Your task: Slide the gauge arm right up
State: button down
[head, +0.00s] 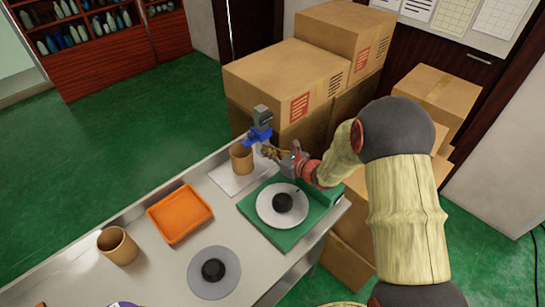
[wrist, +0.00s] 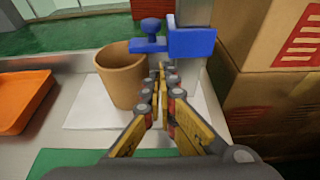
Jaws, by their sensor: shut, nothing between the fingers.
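The blue gauge arm (head: 258,136) sits on an upright grey post (head: 262,115) near the table's far edge. In the wrist view the blue gauge arm (wrist: 192,43) reaches left from the post, with a blue knob (wrist: 150,27) on it. A tan cup-like sleeve (head: 241,159) stands upright beside the post, below the arm; it also shows in the wrist view (wrist: 121,76). My gripper (head: 267,151) is shut and empty, its tips (wrist: 162,70) just below the blue arm and right of the sleeve. I cannot tell whether the tips touch the arm.
A green base with a grey disc (head: 268,207) and black knob lies under my arm. An orange tray (head: 180,213), a second tan sleeve (head: 118,246) and a grey disc (head: 225,281) stand on the table. Cardboard boxes (head: 270,82) rise close behind and right of the post.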

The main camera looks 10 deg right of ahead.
aim_at(251, 138)
jog(key=shift+b+x, duration=0.55)
jog(key=shift+x, duration=1.8)
notch_tip(251, 138, up, 6)
jog(key=shift+f+p, duration=0.25)
jog(key=shift+p, duration=0.95)
jog(key=shift+d, duration=0.1)
